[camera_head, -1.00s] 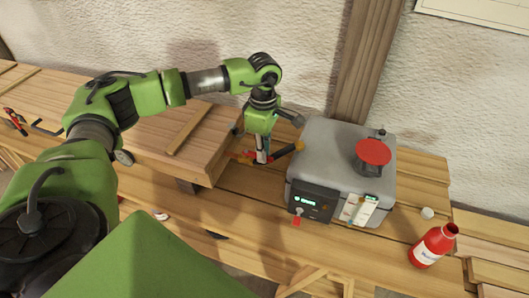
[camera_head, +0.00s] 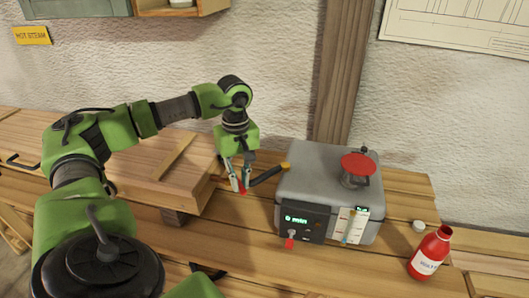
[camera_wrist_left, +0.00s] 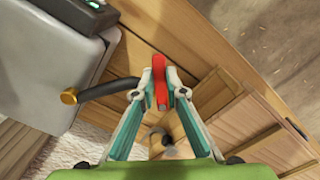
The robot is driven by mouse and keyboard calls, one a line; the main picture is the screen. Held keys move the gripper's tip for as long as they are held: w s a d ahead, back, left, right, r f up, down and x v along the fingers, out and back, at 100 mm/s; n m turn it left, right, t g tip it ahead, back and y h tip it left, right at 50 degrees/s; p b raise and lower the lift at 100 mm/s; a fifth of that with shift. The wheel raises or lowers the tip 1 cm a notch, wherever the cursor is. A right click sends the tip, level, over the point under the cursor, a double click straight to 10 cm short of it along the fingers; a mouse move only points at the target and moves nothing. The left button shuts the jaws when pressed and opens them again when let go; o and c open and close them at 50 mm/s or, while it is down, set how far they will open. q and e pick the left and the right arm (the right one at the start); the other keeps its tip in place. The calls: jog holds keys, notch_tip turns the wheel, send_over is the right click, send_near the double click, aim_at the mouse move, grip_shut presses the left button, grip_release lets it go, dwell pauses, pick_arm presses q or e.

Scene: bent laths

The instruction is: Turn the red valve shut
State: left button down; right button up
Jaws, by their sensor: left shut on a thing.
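The red valve's lever handle (camera_wrist_left: 160,80) shows between my fingertips in the wrist view, beside a black pipe (camera_wrist_left: 105,90) with a brass-coloured end. My left gripper (camera_wrist_left: 162,98) is shut on this red handle, one finger on each side. In the head view, my left gripper (camera_head: 241,187) points down between the wooden crate and the grey steam box (camera_head: 300,172). There only a little red of the valve (camera_head: 243,190) shows at the fingertips. The valve's body is mostly hidden by the fingers. My right gripper is in neither view.
The wooden crate (camera_head: 160,172) is close on the gripper's left.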

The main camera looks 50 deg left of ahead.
pick_arm(q)
jog(key=shift+s+a+m+b, duration=0.4)
jog(key=shift+s+m+b, duration=0.1)
jog(key=shift+m, duration=0.85)
jog(key=shift+s+a+m+b, duration=0.4)
jog(key=shift+s+m+b, duration=0.1)
jog(key=shift+m, duration=0.8)
jog(key=shift+s+a+m+b, duration=0.4)
jog(key=shift+s+m+b, duration=0.1)
jog(key=shift+m, duration=0.85)
jog(key=shift+r, duration=0.1)
jog(key=c, duration=2)
grip_release()
jog(key=shift+c, duration=0.2)
notch_tip(320, 180, up, 7)
jog(key=shift+r, duration=0.2)
